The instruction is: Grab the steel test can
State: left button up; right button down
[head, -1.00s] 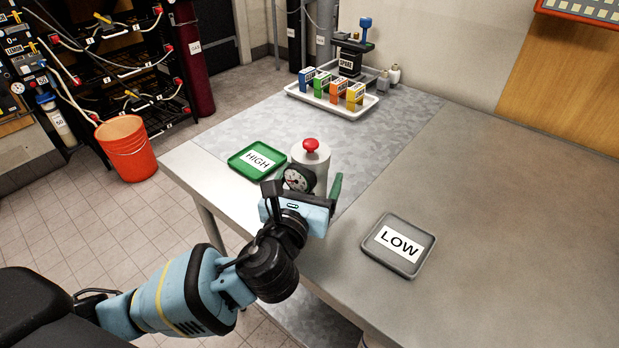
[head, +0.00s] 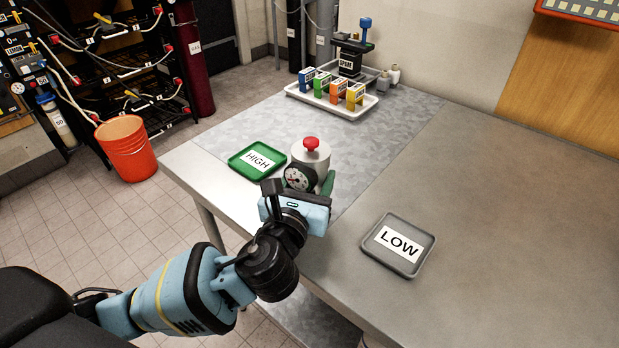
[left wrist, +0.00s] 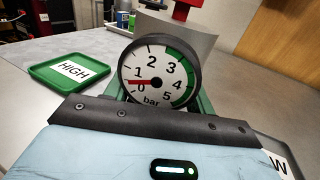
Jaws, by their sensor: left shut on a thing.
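The steel test can (head: 316,160) stands upright on the table, with a red knob on top and a round pressure gauge (head: 299,178) on its near side. In the left wrist view the gauge (left wrist: 158,75) fills the middle and its red needle points near 0 to 1 bar; the can body (left wrist: 185,38) is behind it. My left gripper (head: 314,186) is shut on the can, with a green finger showing at the can's right side. The other finger is mostly hidden behind the gauge. My right gripper is in neither view.
The green HIGH tray (head: 257,160) is just left of the can. The grey LOW tray (head: 399,246) is to the right, with bare table between. A white tray (head: 331,108) with several coloured boxes stands at the back. An orange bucket (head: 126,149) is on the floor.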

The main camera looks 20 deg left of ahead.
aim_at(310, 164)
pick_arm(q)
jog(key=r, duration=0.2)
jog(key=r+p, duration=0.1)
jog(key=r, duration=0.1)
jog(key=shift+s, duration=0.2)
jog(key=s+d+p, duration=0.1)
jog(key=s+d, duration=0.1)
jog(key=s, duration=1.3)
jog(key=shift+s+d+r, duration=0.2)
jog(key=shift+d+r, duration=0.05)
jog(key=shift+r, duration=0.2)
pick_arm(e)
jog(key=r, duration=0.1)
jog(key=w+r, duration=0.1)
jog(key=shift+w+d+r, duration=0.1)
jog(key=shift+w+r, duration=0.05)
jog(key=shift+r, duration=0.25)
